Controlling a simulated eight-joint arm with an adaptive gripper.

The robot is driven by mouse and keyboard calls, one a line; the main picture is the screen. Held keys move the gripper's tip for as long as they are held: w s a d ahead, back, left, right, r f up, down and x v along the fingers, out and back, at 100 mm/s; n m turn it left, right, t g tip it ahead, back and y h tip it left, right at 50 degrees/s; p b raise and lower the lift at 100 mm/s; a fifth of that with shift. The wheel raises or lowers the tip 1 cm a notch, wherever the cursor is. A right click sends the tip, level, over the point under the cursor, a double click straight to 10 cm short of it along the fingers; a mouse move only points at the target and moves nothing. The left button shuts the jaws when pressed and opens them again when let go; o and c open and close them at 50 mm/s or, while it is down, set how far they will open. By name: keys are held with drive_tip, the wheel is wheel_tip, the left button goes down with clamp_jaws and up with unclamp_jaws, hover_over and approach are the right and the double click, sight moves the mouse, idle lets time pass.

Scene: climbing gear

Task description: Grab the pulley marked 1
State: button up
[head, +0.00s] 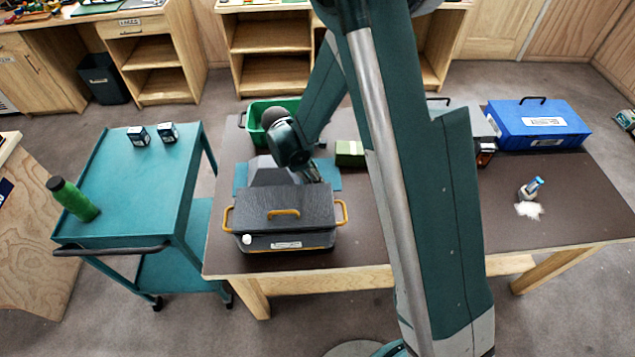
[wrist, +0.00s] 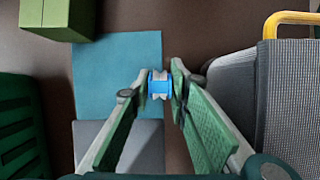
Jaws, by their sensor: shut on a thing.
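My gripper (wrist: 160,72) is shut on a small blue and grey pulley (wrist: 160,86) in the wrist view. The pulley sits between the two fingertips, above the edge of a teal mat (wrist: 115,60). I cannot read any number on it. In the head view, my gripper (head: 313,174) is just behind the dark lidded box (head: 283,212), and the pulley cannot be made out there.
The box's orange handle (wrist: 292,18) and grey side are close on the right. A green bin (head: 258,111) and green box (head: 349,153) stand behind. A blue case (head: 537,124) and a small blue-topped item on white stuff (head: 530,190) are far right.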

drive_tip(key=shift+r, duration=4.75)
